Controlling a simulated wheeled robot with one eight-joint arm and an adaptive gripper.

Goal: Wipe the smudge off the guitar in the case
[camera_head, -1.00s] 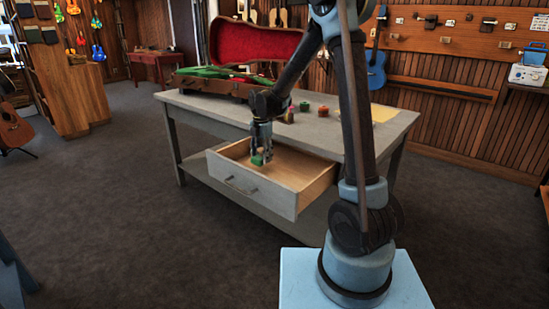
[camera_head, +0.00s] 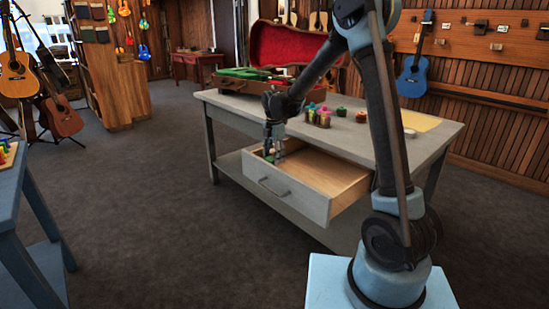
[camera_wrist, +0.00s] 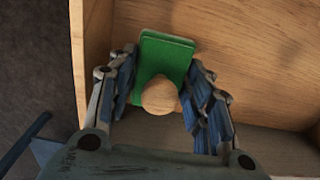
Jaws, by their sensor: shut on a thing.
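A green pad with a round wooden knob (camera_wrist: 160,60) is between the fingers of my gripper (camera_wrist: 160,96) in the wrist view. My gripper is shut on this wiper, inside the open drawer near its left side. In the head view my gripper (camera_head: 274,148) is small, with a bit of the wiper's green at its tips. The open case (camera_head: 288,46) lies on the workbench, its red-lined lid raised. A green guitar-like shape (camera_head: 244,73) shows in it, partly hidden by the rim and my arm. No smudge can be made out.
The drawer (camera_head: 290,194) sticks out from the grey workbench (camera_head: 437,141). Several small coloured items (camera_head: 318,115) and a yellow sheet (camera_head: 418,121) are on the bench top. A blue table (camera_head: 10,190) stands at the left. The floor between is clear.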

